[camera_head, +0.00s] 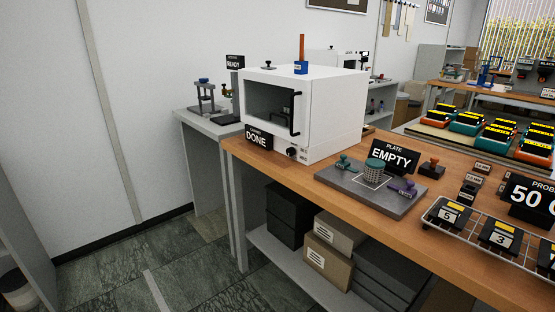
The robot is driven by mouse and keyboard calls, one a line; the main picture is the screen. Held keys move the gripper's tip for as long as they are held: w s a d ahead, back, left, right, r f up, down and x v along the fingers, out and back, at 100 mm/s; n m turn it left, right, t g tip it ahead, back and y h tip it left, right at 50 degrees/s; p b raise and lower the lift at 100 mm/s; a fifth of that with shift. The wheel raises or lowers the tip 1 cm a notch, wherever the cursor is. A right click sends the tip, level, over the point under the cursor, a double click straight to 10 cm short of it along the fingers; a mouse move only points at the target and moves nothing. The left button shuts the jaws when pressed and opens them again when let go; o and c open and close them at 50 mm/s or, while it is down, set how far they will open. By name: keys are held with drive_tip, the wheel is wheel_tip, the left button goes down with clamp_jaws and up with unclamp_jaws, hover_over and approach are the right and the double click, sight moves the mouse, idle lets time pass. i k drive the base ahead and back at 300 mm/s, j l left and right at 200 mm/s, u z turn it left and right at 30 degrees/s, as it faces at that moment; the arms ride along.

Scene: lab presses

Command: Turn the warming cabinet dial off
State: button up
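The warming cabinet (347,118) is a white box with a dark front window and a black handle; it stands at the left end of the wooden bench, and its door looks shut. Its dial (291,152) is a small black knob low on the front, near the right corner. The dial's setting is too small to read. A black sign reading DONE (257,137) stands at the cabinet's lower left front. My gripper is not in view.
A grey plate (356,193) with green and purple clamps and an EMPTY sign (393,157) lies right of the cabinet. A wire rack (440,225) with numbered blocks is at the right. Boxes fill the lower shelf.

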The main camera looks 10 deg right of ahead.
sight(290, 151)
drive_tip(key=i+j+z, duration=0.15)
drive_tip(key=z, duration=0.5)
drive_tip(key=i+j+z, duration=0.25)
drive_tip(key=j, duration=0.2)
drive_tip(key=j+z, duration=0.2)
drive_tip(key=j, duration=0.25)
drive_tip(key=j+z, duration=0.25)
drive_tip(key=j, duration=0.25)
drive_tip(key=i+j, duration=0.15)
drive_tip(key=j, duration=0.2)
drive_tip(key=i+j, duration=0.1)
drive_tip(key=j, duration=0.25)
drive_tip(key=i+j, duration=0.15)
drive_tip(key=j, duration=0.25)
drive_tip(key=i+j, duration=0.1)
drive_tip(key=j, duration=0.25)
drive_tip(key=i, duration=0.1)
drive_tip(key=l+z, duration=0.05)
